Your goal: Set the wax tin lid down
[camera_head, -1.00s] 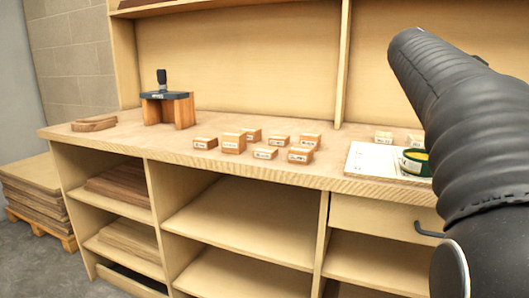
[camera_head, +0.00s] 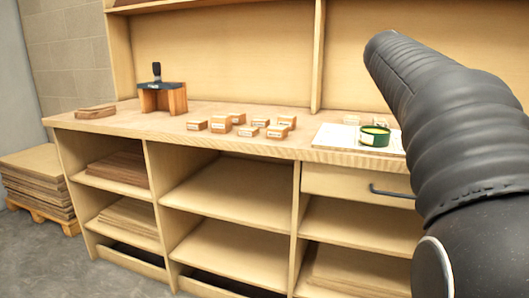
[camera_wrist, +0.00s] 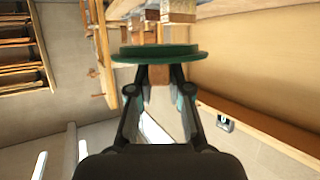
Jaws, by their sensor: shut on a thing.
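The wax tin lid (camera_wrist: 155,52) is a dark green disc in the wrist view, held across my fingertips. My gripper (camera_wrist: 160,78) is shut on it. In the head view my arm fills the right side, and the gripper and the lid are out of that picture.
The wooden bench (camera_head: 110,124) carries several small labelled wood blocks (camera_head: 221,125) in the middle. A dark-topped wooden stand (camera_head: 162,97) and flat wood pieces (camera_head: 95,112) are at the left. Stacked boards (camera_head: 35,180) lie on a pallet. Bare bench top lies left of the blocks.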

